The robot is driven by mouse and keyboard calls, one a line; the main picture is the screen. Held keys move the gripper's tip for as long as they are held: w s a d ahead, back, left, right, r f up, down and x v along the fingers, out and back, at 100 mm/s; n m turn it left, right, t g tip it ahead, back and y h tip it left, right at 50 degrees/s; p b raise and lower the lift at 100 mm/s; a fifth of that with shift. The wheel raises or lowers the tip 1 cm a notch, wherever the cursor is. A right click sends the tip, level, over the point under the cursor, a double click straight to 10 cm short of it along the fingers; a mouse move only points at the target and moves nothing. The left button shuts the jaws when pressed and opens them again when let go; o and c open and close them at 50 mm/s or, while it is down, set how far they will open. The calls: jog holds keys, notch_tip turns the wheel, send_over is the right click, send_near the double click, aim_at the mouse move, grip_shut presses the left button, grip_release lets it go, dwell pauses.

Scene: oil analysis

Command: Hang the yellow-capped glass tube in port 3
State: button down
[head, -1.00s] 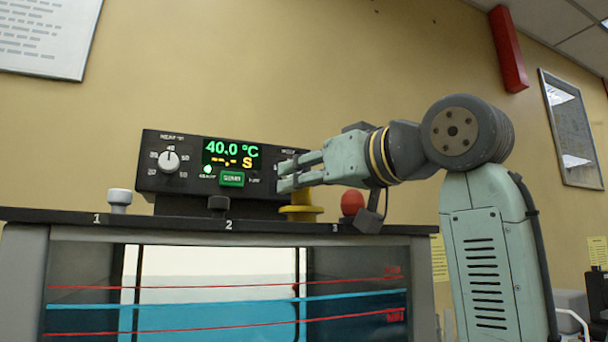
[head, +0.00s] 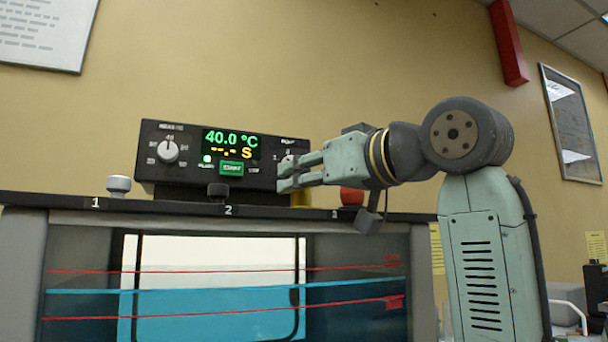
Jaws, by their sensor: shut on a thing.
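My gripper (head: 286,174) points left above the right part of the bath's black top plate (head: 270,212). The glass of the tube cannot be made out. The number 3 mark (head: 334,215) on the plate is a little right of the cap. Whether the tube is inside the port opening cannot be seen.
A red ball-shaped knob (head: 352,196) stands right of the cap, close to my wrist. The control box (head: 160,182) stands just behind, left of my fingers.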

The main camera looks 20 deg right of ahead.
jog(key=shift+f, duration=0.15)
jog(key=c, duration=1.2)
grip_release()
jog(key=shift+s, duration=0.1)
jog(key=v, duration=1.2)
